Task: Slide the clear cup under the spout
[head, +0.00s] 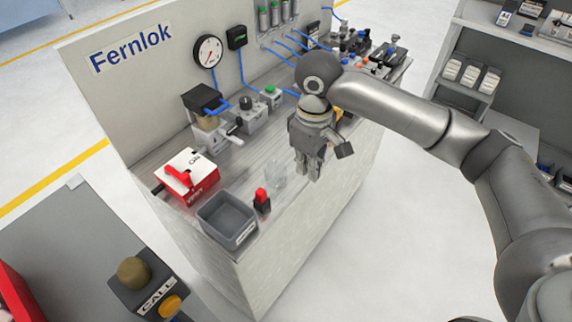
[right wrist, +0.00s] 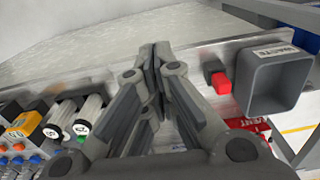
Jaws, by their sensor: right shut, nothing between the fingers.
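The clear cup (head: 276,174) stands on the grey bench top near its front edge, faint and see-through in the head view. I cannot make it out in the right wrist view. My right gripper (head: 308,172) points down just to the right of the cup, apart from it as far as I can tell. Its fingers (right wrist: 157,52) are shut and empty. A dispenser-like unit with a black top (head: 206,102) stands at the back of the bench; I cannot clearly make out a spout on it. My left gripper is not in view.
A small red-topped item (head: 262,200) and a grey bin (head: 227,217) stand left of the cup, near the front. A red and white box (head: 188,176) is further left. A valve block (head: 249,115) stands behind. Bench between cup and back units looks clear.

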